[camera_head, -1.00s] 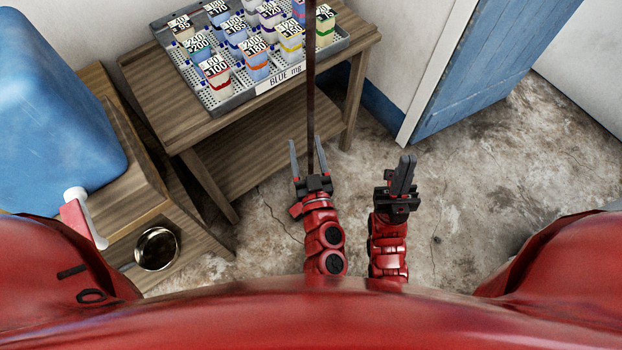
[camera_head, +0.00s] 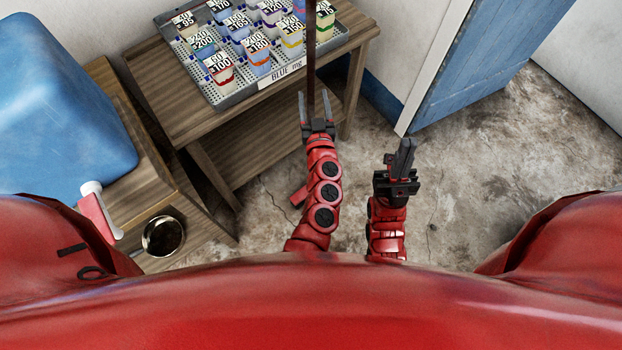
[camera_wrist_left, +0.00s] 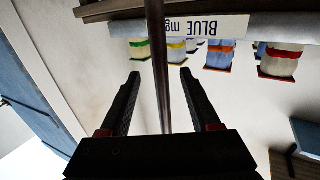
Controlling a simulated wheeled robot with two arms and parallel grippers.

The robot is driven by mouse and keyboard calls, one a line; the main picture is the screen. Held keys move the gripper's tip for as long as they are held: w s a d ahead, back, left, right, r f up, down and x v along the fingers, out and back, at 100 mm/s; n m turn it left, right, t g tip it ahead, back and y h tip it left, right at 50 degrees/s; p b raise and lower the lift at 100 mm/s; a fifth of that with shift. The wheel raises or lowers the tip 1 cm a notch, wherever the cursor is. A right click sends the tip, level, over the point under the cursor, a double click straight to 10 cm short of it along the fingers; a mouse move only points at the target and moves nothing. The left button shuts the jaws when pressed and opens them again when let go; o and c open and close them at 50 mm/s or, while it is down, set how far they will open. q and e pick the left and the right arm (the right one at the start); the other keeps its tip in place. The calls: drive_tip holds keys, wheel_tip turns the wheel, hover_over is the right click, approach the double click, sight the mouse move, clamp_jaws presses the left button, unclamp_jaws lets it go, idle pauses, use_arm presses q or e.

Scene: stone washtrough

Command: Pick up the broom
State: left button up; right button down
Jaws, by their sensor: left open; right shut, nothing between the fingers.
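The broom shows only as a thin dark handle (camera_head: 311,50), running down from the top edge of the head view; its head is out of sight. My left gripper (camera_head: 314,96) is open, with one finger on each side of the handle in the picture. In the left wrist view the handle (camera_wrist_left: 158,45) runs down the middle between the two open fingers (camera_wrist_left: 160,76), with gaps on both sides. How deep it sits between them I cannot tell. My right gripper (camera_head: 405,155) is shut and empty, to the right of the left one.
A wooden table (camera_head: 230,115) holds a grey perforated tray (camera_head: 235,98) of several labelled cups just beyond my left gripper. A blue container (camera_head: 60,110) stands on a wooden stand (camera_head: 140,180) at left. A blue door (camera_head: 470,75) is at right. Stained floor (camera_head: 520,160) is clear there.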

sight(312, 88)
use_arm(q)
drive_tip(key=w, duration=0.3)
drive_tip(key=shift+w+a+r+p, duration=0.15)
drive_tip(key=shift+w+p, duration=0.15)
drive_tip(key=shift+w, duration=0.05)
drive_tip(key=shift+w+a, duration=0.15)
drive_tip(key=shift+w, duration=0.4)
clamp_jaws()
